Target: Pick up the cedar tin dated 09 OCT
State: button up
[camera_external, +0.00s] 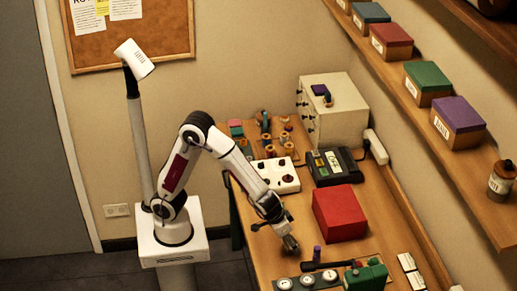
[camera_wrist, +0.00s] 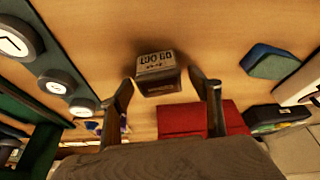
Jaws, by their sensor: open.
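In the wrist view a small dark brown tin (camera_wrist: 158,84) stands on the wooden table. Its pale label is upside down in the picture and appears to read 09 OCT; a smaller line below it is unclear. My gripper (camera_wrist: 164,86) is open, with one finger on each side of the tin in the picture. I see no finger touching it, and the depth between them is hard to judge. In the external view my gripper (camera_external: 290,243) is low over the front part of the table, and I cannot make out the tin there.
A red box (camera_external: 338,213) stands close by; it also shows in the wrist view (camera_wrist: 188,118). White round dials (camera_external: 285,284) line the front. A black device (camera_external: 333,166) and white cabinet (camera_external: 336,112) stand farther back. Bare wood surrounds the tin.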

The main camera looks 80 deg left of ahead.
jog(key=shift+w+f, duration=0.1)
jog(key=shift+f, duration=0.2)
jog(key=c, duration=1.2)
jog(key=shift+r, duration=0.15)
jog(key=shift+c, duration=0.2)
jog(key=shift+r, duration=4.9)
